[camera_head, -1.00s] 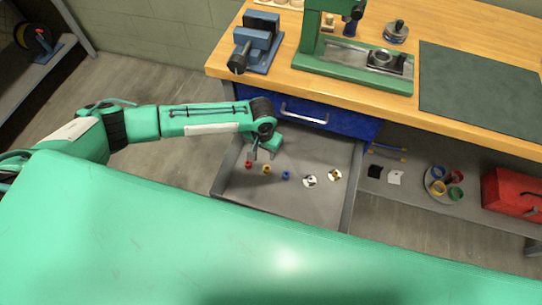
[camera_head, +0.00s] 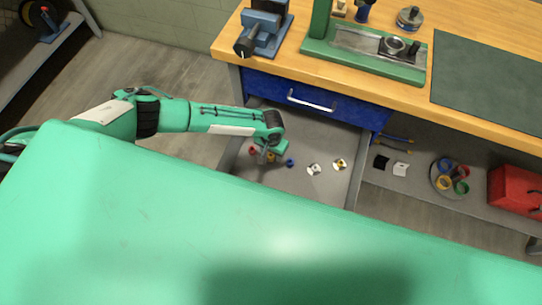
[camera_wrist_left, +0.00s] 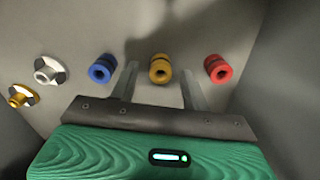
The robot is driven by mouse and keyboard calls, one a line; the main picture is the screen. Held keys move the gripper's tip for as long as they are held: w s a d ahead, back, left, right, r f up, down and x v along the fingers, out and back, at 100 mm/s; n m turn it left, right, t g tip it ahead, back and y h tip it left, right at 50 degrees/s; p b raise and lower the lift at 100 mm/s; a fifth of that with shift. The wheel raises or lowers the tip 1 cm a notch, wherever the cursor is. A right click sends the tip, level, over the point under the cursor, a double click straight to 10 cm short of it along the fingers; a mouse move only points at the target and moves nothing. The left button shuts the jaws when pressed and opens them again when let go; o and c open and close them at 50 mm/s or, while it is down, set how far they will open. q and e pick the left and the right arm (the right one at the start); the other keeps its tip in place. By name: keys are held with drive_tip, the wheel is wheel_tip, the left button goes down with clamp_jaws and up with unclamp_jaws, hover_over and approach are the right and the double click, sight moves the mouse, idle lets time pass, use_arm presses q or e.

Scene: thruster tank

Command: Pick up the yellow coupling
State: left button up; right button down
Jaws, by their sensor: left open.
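The yellow coupling (camera_wrist_left: 160,68) stands in the open grey drawer (camera_head: 325,186), between a blue coupling (camera_wrist_left: 103,68) and a red coupling (camera_wrist_left: 217,67). In the head view the yellow coupling (camera_head: 270,158) is partly hidden by my left gripper (camera_head: 267,154). In the left wrist view my left gripper (camera_wrist_left: 161,84) is open and empty. Its two fingers point at the drawer, one on each side of the yellow coupling in the picture. I cannot tell whether the fingertips are level with it. My right gripper is not in view.
Two pale flanged parts, one with a silver centre (camera_wrist_left: 46,71) and one with a gold centre (camera_wrist_left: 20,97), lie beyond the blue coupling. Drawer walls rise at both sides. The wooden bench (camera_head: 400,85) with a blue vise (camera_head: 262,30) stands behind. A red toolbox (camera_head: 517,190) is right.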

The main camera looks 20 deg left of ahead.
use_arm(q)
drive_tip(key=shift+f, duration=0.8)
drive_tip(key=shift+c, duration=0.4)
drive_tip(key=c, duration=0.4)
clamp_jaws()
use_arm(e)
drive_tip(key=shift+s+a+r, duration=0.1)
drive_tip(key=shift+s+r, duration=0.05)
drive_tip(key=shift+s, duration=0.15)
